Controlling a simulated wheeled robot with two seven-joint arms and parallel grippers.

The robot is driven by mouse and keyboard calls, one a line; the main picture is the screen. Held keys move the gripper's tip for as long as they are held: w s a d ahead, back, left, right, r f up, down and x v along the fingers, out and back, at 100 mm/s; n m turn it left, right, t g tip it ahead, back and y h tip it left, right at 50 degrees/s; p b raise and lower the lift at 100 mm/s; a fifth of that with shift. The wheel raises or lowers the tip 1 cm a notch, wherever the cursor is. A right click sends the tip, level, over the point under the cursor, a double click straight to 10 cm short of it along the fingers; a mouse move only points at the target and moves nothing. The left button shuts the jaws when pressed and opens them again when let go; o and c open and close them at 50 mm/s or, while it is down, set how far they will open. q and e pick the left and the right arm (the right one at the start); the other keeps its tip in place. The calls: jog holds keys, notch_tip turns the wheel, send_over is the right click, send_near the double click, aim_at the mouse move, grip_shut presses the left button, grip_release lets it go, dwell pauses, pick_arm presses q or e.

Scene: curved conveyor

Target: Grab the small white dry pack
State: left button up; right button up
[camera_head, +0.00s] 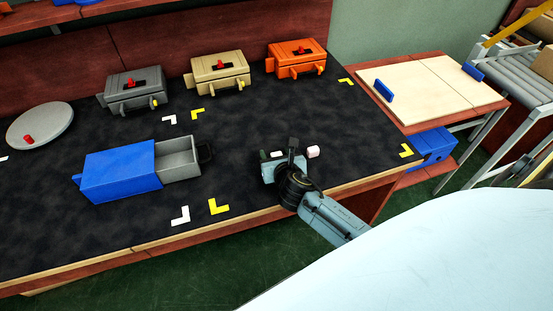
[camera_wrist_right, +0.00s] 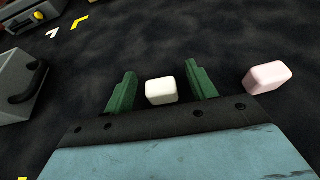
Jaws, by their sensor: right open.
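The small white pack (camera_wrist_right: 161,91) lies on the dark mat, between the two green fingers of my right gripper (camera_wrist_right: 160,90) in the right wrist view. Gaps show on both sides of it, so the fingers do not grip it. In the head view the white pack (camera_head: 277,154) shows only in part beside the right gripper (camera_head: 281,156), which hides some of it. A similar pale pink pack (camera_wrist_right: 268,77) lies just right of the gripper; it also shows in the head view (camera_head: 313,151). My left gripper is not in view.
A blue box (camera_head: 120,172) with a grey drawer (camera_head: 180,158) pulled out stands left of the gripper. Grey (camera_head: 136,90), beige (camera_head: 220,75) and orange (camera_head: 297,59) boxes stand along the back. A round grey lid (camera_head: 40,127) lies far left. The mat (camera_head: 260,210) is bare in front.

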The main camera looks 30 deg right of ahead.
jog(key=c, duration=1)
jog(key=shift+c, duration=0.2)
